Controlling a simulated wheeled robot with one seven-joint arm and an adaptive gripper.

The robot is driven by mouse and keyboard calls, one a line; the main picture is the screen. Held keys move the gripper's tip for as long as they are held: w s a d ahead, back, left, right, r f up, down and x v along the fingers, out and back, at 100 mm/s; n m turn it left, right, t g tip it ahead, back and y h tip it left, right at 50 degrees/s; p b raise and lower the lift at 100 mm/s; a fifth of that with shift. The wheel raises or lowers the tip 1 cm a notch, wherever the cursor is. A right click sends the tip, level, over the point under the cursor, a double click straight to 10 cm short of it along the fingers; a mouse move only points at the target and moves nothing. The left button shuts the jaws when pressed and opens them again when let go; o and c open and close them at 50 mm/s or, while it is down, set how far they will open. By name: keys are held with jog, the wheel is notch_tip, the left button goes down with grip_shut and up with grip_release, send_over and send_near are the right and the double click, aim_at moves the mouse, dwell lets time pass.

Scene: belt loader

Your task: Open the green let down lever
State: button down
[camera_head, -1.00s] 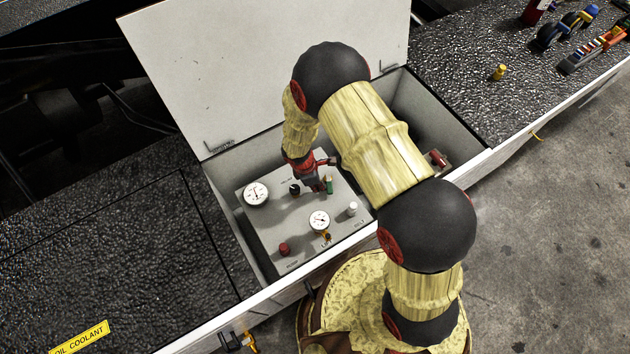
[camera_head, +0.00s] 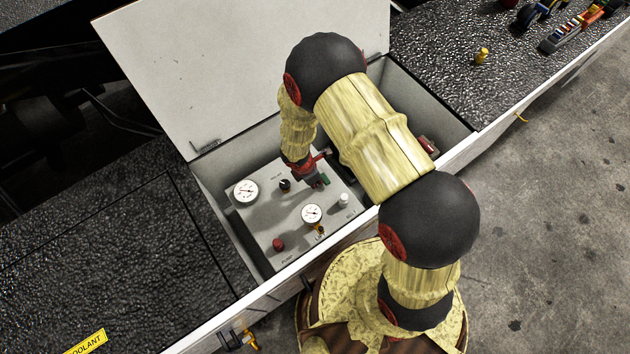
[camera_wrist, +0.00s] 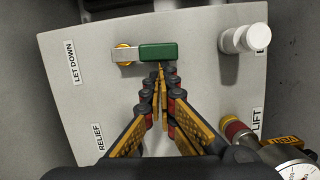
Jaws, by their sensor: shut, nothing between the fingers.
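The green let down lever (camera_wrist: 157,51) extends to the right from its grey and brass pivot in the wrist view, beside the LET DOWN label (camera_wrist: 69,62). In the head view the green lever (camera_head: 325,179) shows just beside my gripper (camera_head: 317,182). My gripper (camera_wrist: 160,78) is shut and empty, its fingertips together at the near edge of the green grip, close to its middle. I cannot tell whether they touch it. The grey control panel (camera_head: 262,216) sits inside the open box.
A white knob (camera_wrist: 243,39) stands right of the lever. A red knob (camera_head: 278,244), a black knob (camera_head: 285,185) and two gauges, one at the left (camera_head: 246,191) and one nearer (camera_head: 312,215), are on the panel. The white lid (camera_head: 230,70) stands open behind; the box walls surround the panel.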

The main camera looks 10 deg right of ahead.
jog(key=shift+r, duration=0.15)
jog(key=p+v, duration=0.8)
jog(key=v, duration=0.1)
jog(key=shift+r, duration=0.35)
jog(key=shift+s+a, duration=0.1)
jog(key=shift+a, duration=0.05)
dwell(0.4)
